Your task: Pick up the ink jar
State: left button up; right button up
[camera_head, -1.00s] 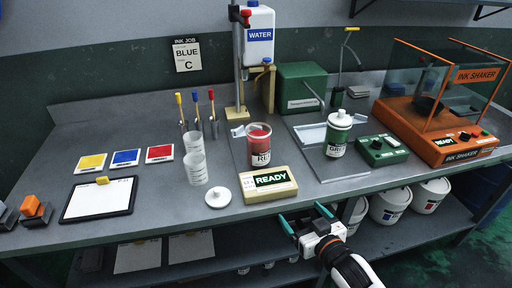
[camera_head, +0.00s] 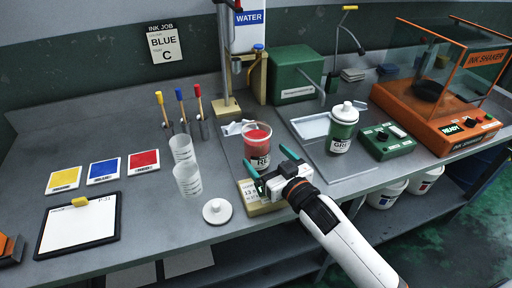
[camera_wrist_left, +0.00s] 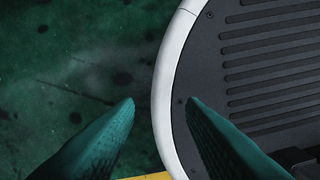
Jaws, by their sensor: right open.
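An open jar of red ink (camera_head: 257,134), its white label partly covered, stands upright on the bench near the middle. A green-labelled jar (camera_head: 342,132) with a white lid stands to its right. My right gripper (camera_head: 266,161) is open, in front of the red jar at its lower part. Its teal fingers are spread and I cannot tell whether they touch the jar. My left gripper (camera_wrist_left: 160,103) shows only in the left wrist view, open and empty, over the dark green floor and a ribbed black surface with a white rim.
A scale (camera_head: 251,194) is partly hidden under my right gripper. A white round lid (camera_head: 217,211) and clear cups (camera_head: 187,180) are to the left. A green control box (camera_head: 387,142) and an orange ink shaker (camera_head: 440,115) stand right. A clipboard (camera_head: 80,224) lies front left.

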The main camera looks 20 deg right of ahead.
aim_at(257, 143)
jog(key=shift+w+a, duration=0.1)
jog(key=shift+w, duration=0.45)
jog(key=x, duration=0.2)
jog(key=p+x, duration=0.1)
jog(key=x, duration=0.2)
jog(key=shift+d+r, duration=0.2)
jog(key=shift+w+a+f, duration=0.1)
jog(key=shift+w, duration=0.2)
pick_arm(q)
jog(key=shift+w+d+r, duration=0.15)
jog(key=shift+w+r, duration=0.35)
jog(key=shift+w, duration=0.3)
pick_arm(e)
jog(key=shift+s, duration=0.1)
jog(key=shift+c, duration=0.4)
jog(key=c, duration=1.2)
pick_arm(q)
jog(key=shift+s, duration=0.15)
pick_arm(e)
jog(key=shift+c, duration=0.3)
